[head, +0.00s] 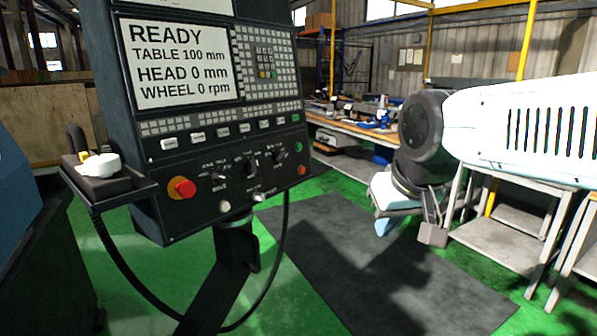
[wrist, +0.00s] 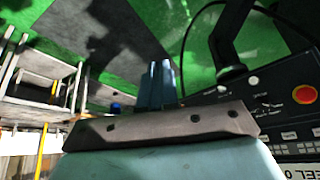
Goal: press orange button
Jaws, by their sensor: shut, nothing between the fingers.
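The small orange button (head: 302,170) is at the lower right corner of the dark control panel (head: 219,150) in the head view. A green button (head: 295,118) is above it. A larger red mushroom button (head: 183,188) is at the panel's lower left and shows in the wrist view (wrist: 303,94). My gripper (head: 383,228) is right of the panel, apart from it, pointing down and empty. Its blue fingers (wrist: 161,84) are together in the wrist view. I cannot make out the orange button clearly in the wrist view, where my gripper's body covers part of the panel.
A side tray (head: 108,185) with a white object juts from the panel's left. A cable (head: 283,245) hangs below. Grey tables (head: 500,238) stand at the right and a cluttered workbench (head: 350,124) behind. The dark floor mat (head: 340,250) is clear.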

